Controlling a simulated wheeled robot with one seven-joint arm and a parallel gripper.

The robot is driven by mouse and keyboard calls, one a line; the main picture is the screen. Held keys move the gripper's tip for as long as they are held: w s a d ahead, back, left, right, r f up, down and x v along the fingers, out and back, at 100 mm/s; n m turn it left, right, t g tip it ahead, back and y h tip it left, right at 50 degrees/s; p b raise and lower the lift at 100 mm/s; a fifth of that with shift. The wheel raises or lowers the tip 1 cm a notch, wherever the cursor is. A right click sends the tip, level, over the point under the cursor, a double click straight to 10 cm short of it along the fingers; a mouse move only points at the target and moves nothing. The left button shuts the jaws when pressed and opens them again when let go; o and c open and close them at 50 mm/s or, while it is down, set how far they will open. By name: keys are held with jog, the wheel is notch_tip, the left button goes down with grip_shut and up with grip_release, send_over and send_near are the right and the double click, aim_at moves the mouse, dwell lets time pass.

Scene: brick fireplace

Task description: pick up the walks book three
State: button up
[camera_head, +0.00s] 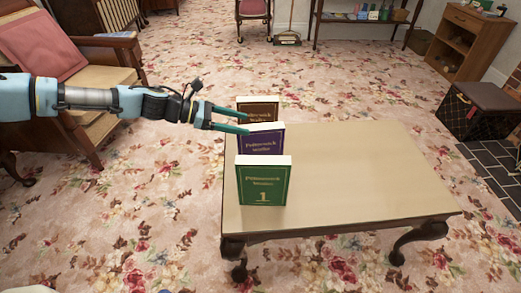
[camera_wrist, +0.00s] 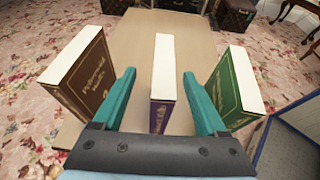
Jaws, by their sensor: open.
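Three books stand upright in a row along the left end of the table (camera_head: 370,170). The brown book (camera_head: 264,111) is at the back, and its number is hidden or unreadable. The purple book (camera_head: 263,143) is in the middle, and the green book (camera_head: 264,184), marked 1, is at the front. My gripper (camera_head: 248,123) reaches in from the left, open and holding nothing. In the wrist view its fingers lie either side of the purple book (camera_wrist: 162,115). The brown book (camera_wrist: 88,85) is outside the left finger and the green book (camera_wrist: 236,88) outside the right. Contact cannot be told.
The tabletop right of the books is bare. A small cabinet (camera_head: 466,40) and a dark box with a lid (camera_head: 485,105) are at the right. Flowered carpet surrounds the table.

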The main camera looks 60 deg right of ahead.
aim_at(252, 127)
jog(key=x, duration=0.7)
jog(key=shift+s+a+f+p, duration=0.1)
jog(key=shift+a+f+p, duration=0.05)
jog(key=shift+a+p, duration=0.25)
jog(key=shift+c, duration=0.2)
grip_shut()
dwell(0.8)
